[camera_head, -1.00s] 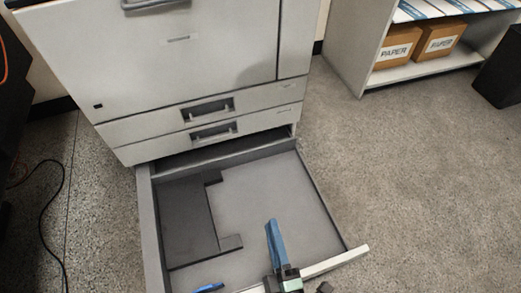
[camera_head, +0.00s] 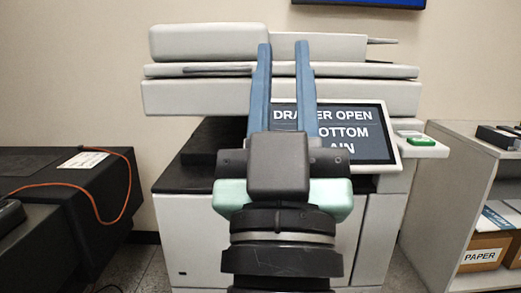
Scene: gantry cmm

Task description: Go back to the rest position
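My gripper (camera_head: 284,50) is raised upright in the middle of the view, in front of the copier (camera_head: 200,97). Its two blue fingers point up and stand apart, with nothing visible between them. The copier's screen (camera_head: 378,122) is partly hidden behind the right finger; the readable words include "OPEN" and "BOTTOM".
A dark cabinet (camera_head: 95,205) with an orange cable (camera_head: 45,186) on it stands at the left. A grey shelf unit (camera_head: 436,215) with a paper box (camera_head: 482,254) is at the right. A green button (camera_head: 421,142) sits beside the screen.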

